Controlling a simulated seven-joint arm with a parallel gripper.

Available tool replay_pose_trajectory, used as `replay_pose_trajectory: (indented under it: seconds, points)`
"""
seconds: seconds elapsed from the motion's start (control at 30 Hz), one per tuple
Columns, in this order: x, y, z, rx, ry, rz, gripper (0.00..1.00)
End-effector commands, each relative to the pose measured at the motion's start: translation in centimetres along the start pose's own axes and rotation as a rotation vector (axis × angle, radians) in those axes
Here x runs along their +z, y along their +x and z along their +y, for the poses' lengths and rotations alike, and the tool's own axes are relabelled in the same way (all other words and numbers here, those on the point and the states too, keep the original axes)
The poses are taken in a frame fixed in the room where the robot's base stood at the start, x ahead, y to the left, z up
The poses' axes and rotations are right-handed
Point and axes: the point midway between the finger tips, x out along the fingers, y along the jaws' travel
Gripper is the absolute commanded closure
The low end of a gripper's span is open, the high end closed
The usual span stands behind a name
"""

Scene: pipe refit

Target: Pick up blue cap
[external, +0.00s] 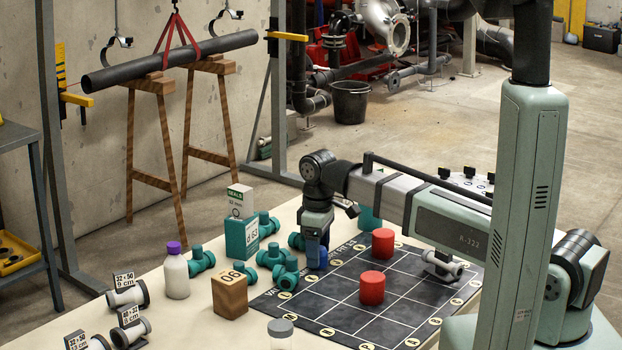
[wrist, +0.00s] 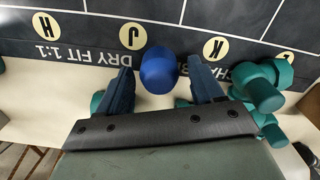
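The blue cap (wrist: 160,70) is a round, bright blue piece in the wrist view, at the edge of the dark grid mat beside the letter J. My gripper (wrist: 161,78) is open, with one dark blue finger on each side of the cap. Gaps show between the cap and both fingers, so it is not gripped. In the external view my gripper (external: 316,257) points down at the mat's far left edge. There, the cap is hard to tell apart from the blue fingers.
Teal pipe fittings (wrist: 262,92) lie close to the right finger in the wrist view. Two red cylinders (external: 372,287) stand on the grid mat (external: 325,312). A wooden block (external: 230,296), a white bottle (external: 176,275) and a teal box (external: 241,238) stand left of the gripper.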

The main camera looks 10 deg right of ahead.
Motion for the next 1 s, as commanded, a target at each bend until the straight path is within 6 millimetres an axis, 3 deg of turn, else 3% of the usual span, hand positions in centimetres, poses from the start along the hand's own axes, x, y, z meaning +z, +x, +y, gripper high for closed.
replay_pose_trajectory:
  seconds: [0.07, 0.53, 0.83, 1.0]
  points:
    - [0.0, 0.0, 0.0, 0.000, 0.000, 0.000, 0.41]
    - [0.0, 0.0, 0.0, 0.000, 0.000, 0.000, 0.86]
    - [0.0, -0.2, 0.0, 0.000, 0.000, 0.000, 0.86]
    - [-0.1, -1.6, 0.0, 0.001, 0.000, 0.002, 0.86]
